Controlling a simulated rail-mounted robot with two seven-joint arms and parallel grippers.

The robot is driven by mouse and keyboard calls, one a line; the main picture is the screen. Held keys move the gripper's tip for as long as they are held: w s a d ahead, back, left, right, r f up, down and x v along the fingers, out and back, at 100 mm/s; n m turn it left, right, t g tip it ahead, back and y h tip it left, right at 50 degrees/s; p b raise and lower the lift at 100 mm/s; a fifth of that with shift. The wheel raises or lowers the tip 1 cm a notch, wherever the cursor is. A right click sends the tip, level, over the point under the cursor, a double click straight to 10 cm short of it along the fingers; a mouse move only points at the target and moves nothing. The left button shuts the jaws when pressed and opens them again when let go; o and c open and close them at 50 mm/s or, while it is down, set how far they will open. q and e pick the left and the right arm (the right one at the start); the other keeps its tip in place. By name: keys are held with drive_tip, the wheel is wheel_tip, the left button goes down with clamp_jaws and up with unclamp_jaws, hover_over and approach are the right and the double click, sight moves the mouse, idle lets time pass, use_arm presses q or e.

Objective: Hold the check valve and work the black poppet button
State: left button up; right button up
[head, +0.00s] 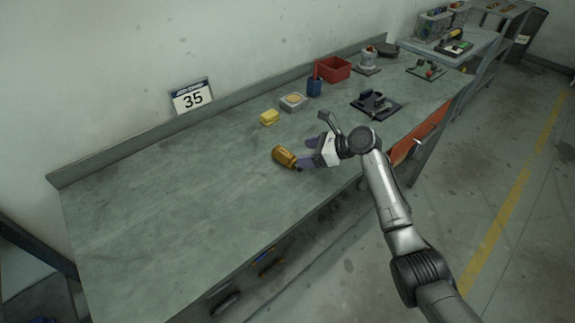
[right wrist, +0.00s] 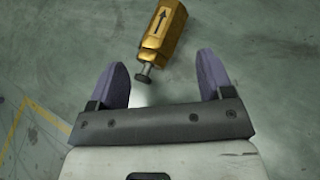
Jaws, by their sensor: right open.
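The check valve (head: 284,156) is a brass-gold hex body that appears to lie on the workbench (head: 190,190). In the right wrist view the valve (right wrist: 163,35) bears a black arrow, and its black poppet button (right wrist: 143,78) points back toward my gripper. My right gripper (head: 306,152) is open just to the right of the valve in the head view. In the right wrist view its two purple fingers (right wrist: 162,66) stand apart, with the button end between their tips and the body beyond them. I see no contact. My left gripper is not in view.
A yellow block (head: 269,117), a grey box (head: 293,102), a blue cup (head: 314,87) and a red bin (head: 333,69) stand behind the valve. A black fixture (head: 375,105) sits to the right. The bench left of the valve is clear.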

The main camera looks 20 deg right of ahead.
sight(289, 154)
drive_tip(key=b+x, duration=0.3)
drive_tip(key=shift+f, duration=0.3)
drive_tip(key=shift+w+a+f+p, duration=0.2)
drive_tip(key=shift+w+a+p, duration=0.4)
drive_tip(key=shift+a+p, duration=0.2)
drive_tip(key=shift+w+a+f, duration=0.25)
drive_tip(key=shift+a+f, duration=0.05)
drive_tip(key=shift+a, duration=0.15)
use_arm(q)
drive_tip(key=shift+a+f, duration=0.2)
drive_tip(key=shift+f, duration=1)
use_arm(e)
drive_tip(key=shift+w+a+f, duration=0.1)
drive_tip(key=shift+a+f, duration=0.05)
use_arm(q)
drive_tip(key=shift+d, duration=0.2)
use_arm(e)
drive_tip(key=c, duration=0.5)
